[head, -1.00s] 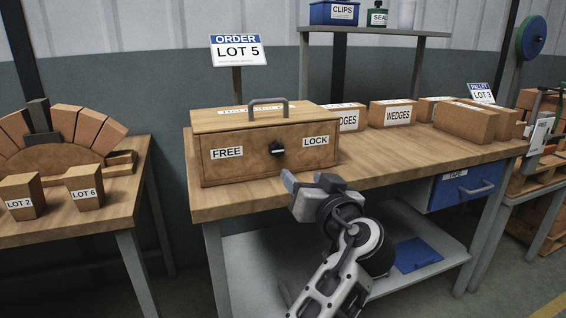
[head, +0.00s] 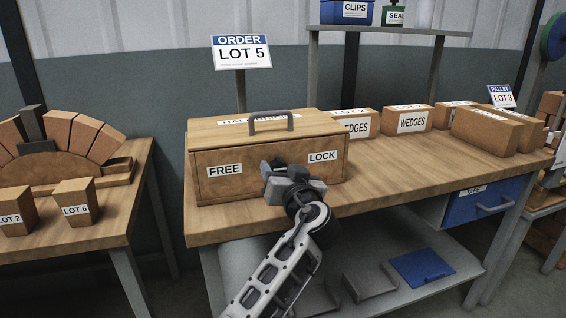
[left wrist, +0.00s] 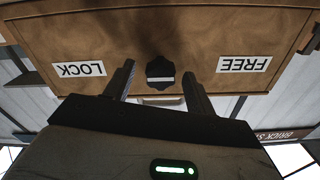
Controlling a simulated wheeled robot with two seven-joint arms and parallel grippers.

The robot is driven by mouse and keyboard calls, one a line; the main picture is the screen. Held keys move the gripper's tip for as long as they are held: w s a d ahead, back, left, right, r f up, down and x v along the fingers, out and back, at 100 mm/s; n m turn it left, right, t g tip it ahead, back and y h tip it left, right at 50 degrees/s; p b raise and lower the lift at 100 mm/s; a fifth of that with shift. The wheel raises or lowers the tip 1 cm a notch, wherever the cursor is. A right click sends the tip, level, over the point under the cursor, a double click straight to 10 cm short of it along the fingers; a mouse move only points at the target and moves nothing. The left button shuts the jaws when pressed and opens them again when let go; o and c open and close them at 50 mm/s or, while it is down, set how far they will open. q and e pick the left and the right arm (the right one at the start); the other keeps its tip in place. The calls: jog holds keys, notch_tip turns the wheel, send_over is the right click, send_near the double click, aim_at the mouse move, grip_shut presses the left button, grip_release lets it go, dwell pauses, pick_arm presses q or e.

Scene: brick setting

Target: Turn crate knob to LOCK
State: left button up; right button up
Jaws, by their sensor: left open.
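A wooden crate (head: 225,188) with a grey top handle stands on the workbench, with a FREE label (head: 225,169) left and a LOCK label (head: 323,156) right on its front. My left gripper (head: 277,168) is in front of the crate's middle and hides the knob in the head view. The left wrist view shows the crate front upside down, with the dark knob (left wrist: 160,72) between LOCK and FREE; a light bar on it lies level. My open left gripper (left wrist: 159,78) has one finger on each side of the knob in that picture. Contact cannot be told.
The workbench (head: 400,178) has WEDGES boxes (head: 412,119) to the crate's right. An ORDER LOT 5 sign (head: 241,52) stands behind it. A second table (head: 130,200) with LOT blocks and a brick arch is at left. Bare bench top lies right of the crate.

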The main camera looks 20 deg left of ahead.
pick_arm(q)
jog(key=shift+w+a, duration=0.2)
jog(key=c, duration=1)
jog(key=shift+o, duration=0.2)
jog(key=shift+s, duration=0.1)
